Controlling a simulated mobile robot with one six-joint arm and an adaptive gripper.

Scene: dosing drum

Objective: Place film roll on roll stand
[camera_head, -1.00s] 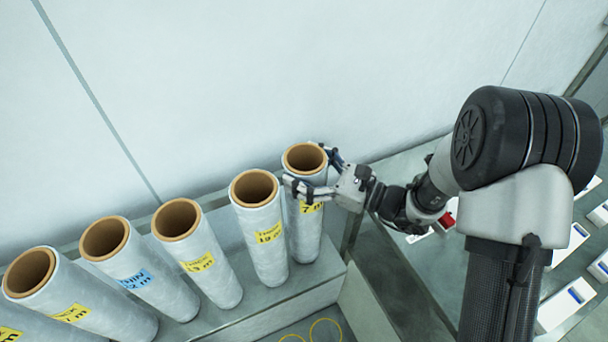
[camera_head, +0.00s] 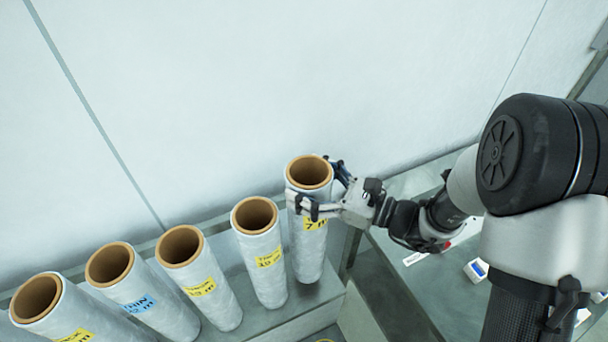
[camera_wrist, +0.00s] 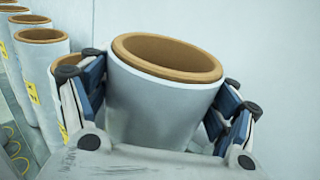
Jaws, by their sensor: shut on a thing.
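My gripper (camera_head: 322,192) is shut on the rightmost film roll (camera_head: 308,245), a grey-white upright tube with a brown core and a yellow label reading 7 m. In the wrist view the held film roll (camera_wrist: 160,115) stands between both blue-padded fingers, gripped near its top. Its lower end is above or at the right end of the grey stand (camera_head: 270,319); I cannot tell whether it touches. The fingers hide part of its side.
Several other film rolls stand in a row to the left, the nearest (camera_head: 262,270) close beside the held one. One roll (camera_head: 135,290) has a blue label, others yellow. A pale wall rises behind. A bench with small white boxes (camera_head: 476,270) lies to the right.

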